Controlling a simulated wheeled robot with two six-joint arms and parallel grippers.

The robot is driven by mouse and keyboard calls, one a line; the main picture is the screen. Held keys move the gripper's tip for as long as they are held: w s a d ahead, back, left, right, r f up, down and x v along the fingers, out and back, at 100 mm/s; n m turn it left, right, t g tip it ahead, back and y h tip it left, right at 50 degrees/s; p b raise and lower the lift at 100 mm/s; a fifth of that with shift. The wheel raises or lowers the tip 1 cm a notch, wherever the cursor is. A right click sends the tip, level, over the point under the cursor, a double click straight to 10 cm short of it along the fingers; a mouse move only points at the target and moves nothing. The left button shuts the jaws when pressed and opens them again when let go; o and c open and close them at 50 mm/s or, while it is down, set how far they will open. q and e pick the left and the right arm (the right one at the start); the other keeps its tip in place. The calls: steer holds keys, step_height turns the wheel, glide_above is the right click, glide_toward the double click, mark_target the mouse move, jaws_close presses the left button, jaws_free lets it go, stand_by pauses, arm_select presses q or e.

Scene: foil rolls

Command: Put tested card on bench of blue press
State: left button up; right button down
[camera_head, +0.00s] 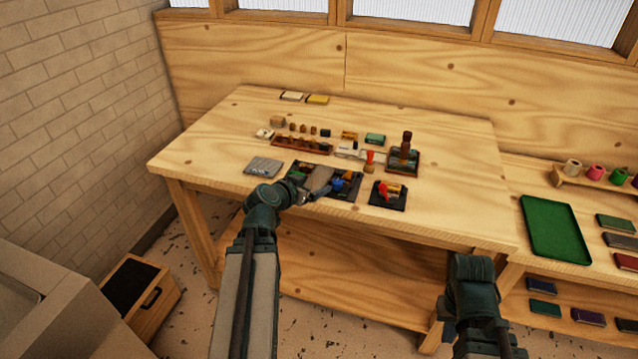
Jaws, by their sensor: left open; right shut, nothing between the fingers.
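A blue knob-like part (338,186), perhaps of the blue press, shows on a dark base (352,194) near the table's front edge. The base is partly hidden by my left gripper (322,188), which is open over its left part. I cannot see whether it touches anything. A card between its fingers cannot be made out. I cannot tell which card is the tested one; a white flat piece (293,96) and a yellow one (317,99) lie at the table's back. My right gripper (472,285) is low at the right, before the table, shut; its fingertips are hidden.
A similar dark base with a red part (384,190) stands to the right. A grey flat piece (264,166) lies left. A wooden rack (302,146) and a dark-handled stamp (405,148) stand behind. A green tray (555,228) lies on the right bench. The table's right part is clear.

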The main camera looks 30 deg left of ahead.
mark_target(316, 184)
arm_select(q)
steer(key=shift+t+y, duration=0.3)
steer(key=w+a+b, duration=0.1)
steer(key=w, duration=0.1)
steer(key=w+a+f+b, duration=0.1)
steer(key=w, duration=0.2)
steer(key=w+a+f+b, duration=0.1)
steer(key=w, duration=0.1)
steer(key=shift+w+a+f, duration=0.2)
steer(key=shift+w, duration=0.1)
steer(key=shift+w, duration=0.1)
